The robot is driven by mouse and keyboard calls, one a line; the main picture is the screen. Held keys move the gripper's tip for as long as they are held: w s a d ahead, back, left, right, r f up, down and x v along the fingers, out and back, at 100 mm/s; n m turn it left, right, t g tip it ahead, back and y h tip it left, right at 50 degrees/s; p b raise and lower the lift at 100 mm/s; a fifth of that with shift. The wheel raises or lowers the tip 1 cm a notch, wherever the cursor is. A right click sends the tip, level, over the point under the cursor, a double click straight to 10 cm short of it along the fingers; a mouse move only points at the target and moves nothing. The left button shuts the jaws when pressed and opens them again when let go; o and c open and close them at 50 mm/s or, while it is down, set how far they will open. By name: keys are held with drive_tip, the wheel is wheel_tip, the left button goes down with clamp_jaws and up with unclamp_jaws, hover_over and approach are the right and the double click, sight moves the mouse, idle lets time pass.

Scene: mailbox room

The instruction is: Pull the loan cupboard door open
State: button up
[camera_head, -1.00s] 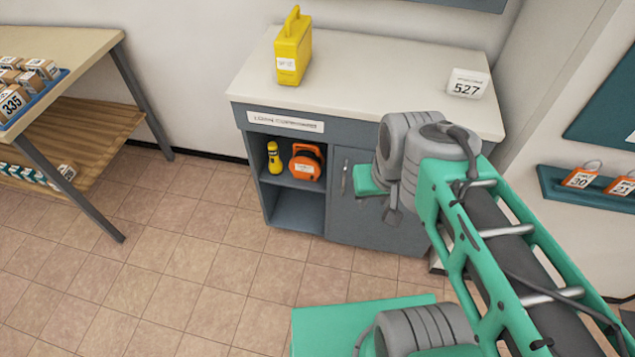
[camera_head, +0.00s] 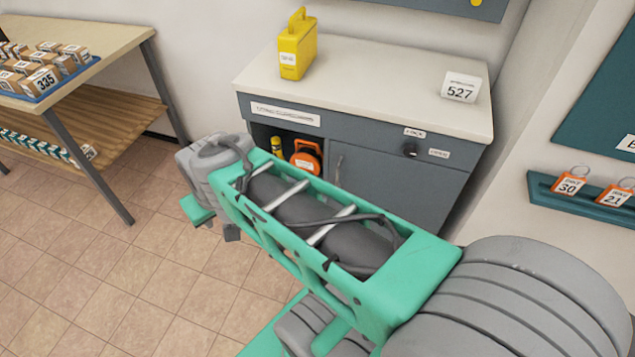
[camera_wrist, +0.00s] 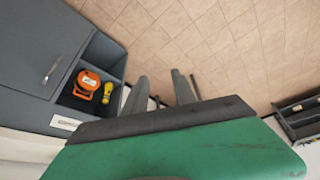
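The loan cupboard (camera_head: 262,104) is a blue-grey unit with a pale top. Its door (camera_head: 400,192) is shut, with a slim upright metal handle (camera_head: 338,170) near the door's left edge. In the wrist view the door (camera_wrist: 35,40) and handle (camera_wrist: 53,69) are at the left. My gripper (camera_wrist: 160,88) is open and empty over the floor, apart from the handle, on the open-shelf side of the cupboard. In the head view my arm crosses in front of the lower door and shelves, and the fingers are not clear.
A dark knob (camera_head: 410,150) sits above the door between small labels. An orange reel (camera_head: 306,157) and yellow torch (camera_head: 276,147) stand on the open shelf. A yellow case (camera_head: 297,48) and a 527 sign (camera_head: 460,88) stand on top. A wooden table (camera_head: 110,48) is left; floor between is clear.

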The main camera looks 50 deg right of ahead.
drive_tip(key=w+d+f+m+t+h+b, duration=0.1)
drive_tip(key=w+d+f+m+b, duration=0.15)
drive_tip(key=d+f+b, duration=0.35)
drive_tip(key=w+d+f+m+t+h+b, duration=0.1)
drive_tip(key=w+d+f+t+h+b, duration=0.2)
drive_tip(key=d+f, duration=0.4)
drive_tip(key=m+t+h+b, duration=0.1)
drive_tip(key=m+h+b, duration=0.7)
drive_tip(key=b, duration=1.2)
approach(338, 178)
drive_tip(key=w+d+f+n+h, duration=0.2)
drive_tip(key=d, duration=0.1)
drive_tip(key=x, duration=0.2)
drive_tip(key=b+x, duration=0.1)
drive_tip(key=x, duration=0.1)
drive_tip(key=b+x, duration=0.1)
drive_tip(key=x, duration=0.1)
drive_tip(key=shift+w+d+r, duration=0.1)
drive_tip(key=shift+w+r, duration=0.2)
drive_tip(key=shift+w, duration=0.25)
clamp_jaws()
